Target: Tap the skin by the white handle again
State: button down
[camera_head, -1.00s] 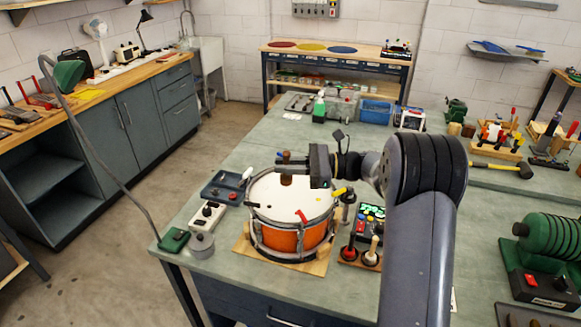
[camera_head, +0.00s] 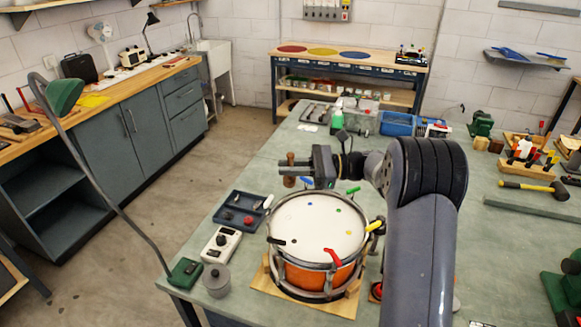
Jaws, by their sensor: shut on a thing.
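The drum (camera_head: 318,275) has an orange shell, a metal rim and a white skin (camera_head: 318,226) with small coloured dots. Coloured handles sit around its rim: red (camera_head: 333,257), yellow (camera_head: 375,226), green (camera_head: 352,190), blue (camera_head: 306,182) and black (camera_head: 275,241). A small white piece (camera_head: 267,201) at the rim's left back looks like the white handle. My gripper (camera_head: 290,170) is shut on a brown upright tapper (camera_head: 290,160). It is held beyond the drum's back rim in the picture, apart from the skin; its exact height is unclear.
A dark tray (camera_head: 238,212), a white switch box (camera_head: 221,244) and a grey pot (camera_head: 217,280) stand left of the drum. A green lamp base (camera_head: 185,272) is at the bench corner. The bench behind my gripper is mostly clear.

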aim_at(288, 184)
jog(key=shift+w+a+f+b, duration=0.2)
jog(key=shift+w+f, duration=0.25)
jog(key=shift+f, duration=0.05)
jog(key=shift+w+a+f+b, duration=0.15)
jog(key=shift+w+f+b, duration=0.05)
jog(key=shift+w+f, duration=0.25)
jog(key=f, duration=0.1)
jog(key=f+b, duration=0.1)
jog(key=f, duration=0.2)
jog(key=shift+s+d+f+b, duration=0.1)
jog(key=shift+s+b, duration=0.2)
jog(key=shift+s, duration=0.05)
jog(key=shift+f+b, duration=2.05)
jog(key=shift+f, duration=1.5)
jog(key=shift+s+r+p, duration=0.1)
jog(key=shift+r+p, duration=1.75)
jog(key=shift+r, duration=0.75)
jog(key=shift+r, duration=0.1)
